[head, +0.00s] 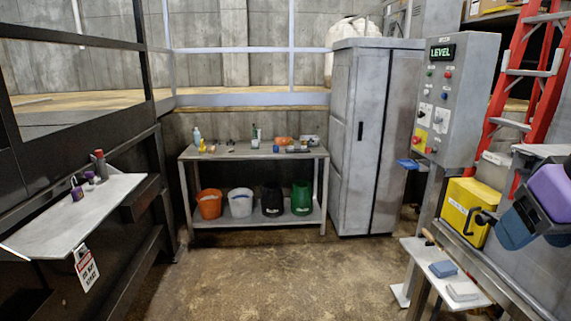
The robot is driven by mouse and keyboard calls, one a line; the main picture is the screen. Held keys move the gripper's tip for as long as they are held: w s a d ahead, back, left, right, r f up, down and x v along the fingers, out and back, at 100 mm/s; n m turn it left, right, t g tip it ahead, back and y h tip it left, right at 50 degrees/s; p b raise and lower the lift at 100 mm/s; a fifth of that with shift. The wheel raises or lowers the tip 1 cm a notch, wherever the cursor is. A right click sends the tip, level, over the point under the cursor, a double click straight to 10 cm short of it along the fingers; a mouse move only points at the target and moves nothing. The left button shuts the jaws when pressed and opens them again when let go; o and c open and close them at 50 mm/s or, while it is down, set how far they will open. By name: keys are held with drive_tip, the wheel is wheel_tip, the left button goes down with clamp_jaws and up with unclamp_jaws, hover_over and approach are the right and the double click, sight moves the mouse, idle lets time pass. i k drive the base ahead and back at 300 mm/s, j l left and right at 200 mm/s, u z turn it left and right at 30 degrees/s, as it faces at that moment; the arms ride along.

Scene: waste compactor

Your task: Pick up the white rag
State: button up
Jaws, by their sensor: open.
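A folded pale white-grey cloth (463,291), which looks like the white rag, lies flat on a small light shelf (424,262) at the lower right of the head view. A folded blue cloth (443,269) lies just behind it, a little to the left, and the two look slightly apart. A brown-handled tool (429,238) lies at the back of the same shelf.
A control panel (455,95) rises behind. A workbench (255,152) with several buckets below stands at the back. The middle floor is clear.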

sight(464, 291)
drive_tip(key=z, duration=0.75)
